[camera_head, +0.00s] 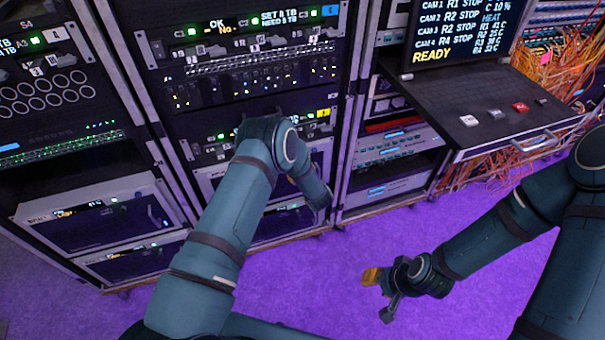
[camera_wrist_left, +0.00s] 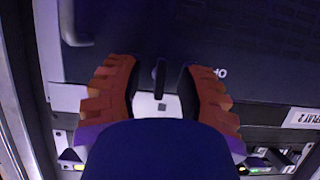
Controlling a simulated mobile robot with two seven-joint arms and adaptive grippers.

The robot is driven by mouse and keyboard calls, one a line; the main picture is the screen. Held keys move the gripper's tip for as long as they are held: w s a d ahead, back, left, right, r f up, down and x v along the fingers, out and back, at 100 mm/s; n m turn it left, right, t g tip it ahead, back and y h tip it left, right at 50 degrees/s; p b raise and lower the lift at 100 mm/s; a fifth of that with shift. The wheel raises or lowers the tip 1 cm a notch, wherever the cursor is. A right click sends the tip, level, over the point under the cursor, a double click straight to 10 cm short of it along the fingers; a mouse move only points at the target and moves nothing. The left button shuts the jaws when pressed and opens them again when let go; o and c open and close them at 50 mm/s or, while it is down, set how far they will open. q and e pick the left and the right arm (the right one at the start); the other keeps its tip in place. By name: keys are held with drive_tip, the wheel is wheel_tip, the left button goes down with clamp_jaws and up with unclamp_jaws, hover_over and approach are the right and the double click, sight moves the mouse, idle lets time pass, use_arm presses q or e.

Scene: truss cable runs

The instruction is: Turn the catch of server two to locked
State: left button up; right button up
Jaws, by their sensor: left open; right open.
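In the left wrist view, a small dark upright catch (camera_wrist_left: 160,78) stands on a dark panel, above a pale plate with a small dark square. My left gripper (camera_wrist_left: 159,88) is open, with one orange-padded finger on each side of the catch. I see a gap on both sides. In the head view my left arm reaches to the middle rack and hides its own fingers and the catch. No label naming server two is readable in the wrist view. My right gripper (camera_head: 380,290) is open and empty above the purple floor.
The middle rack (camera_head: 354,60) holds several units with lit displays. A left rack (camera_head: 80,100) stands beside it. A pull-out shelf (camera_head: 485,110) with buttons juts out under a monitor (camera_head: 465,30) at the right, near loose orange cables (camera_head: 560,75). The purple floor (camera_head: 330,280) is clear.

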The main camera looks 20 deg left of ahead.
use_arm(q)
drive_tip(key=v, duration=1.1)
drive_tip(key=shift+s+r, duration=0.15)
drive_tip(key=shift+s, duration=0.05)
drive_tip(key=shift+d, duration=0.15)
drive_tip(key=s+d+m+g+h, duration=0.2)
drive_tip(key=s+g+h, duration=0.2)
drive_tip(key=s, duration=0.8)
drive_tip(key=s+d+m+g+h, duration=0.2)
drive_tip(key=s+g+h, duration=0.3)
drive_tip(key=s, duration=0.8)
drive_tip(key=shift+s+m+g+h, duration=0.25)
drive_tip(key=shift+m+h, duration=0.35)
drive_tip(key=shift+h, duration=0.6)
drive_tip(key=shift+a, duration=0.15)
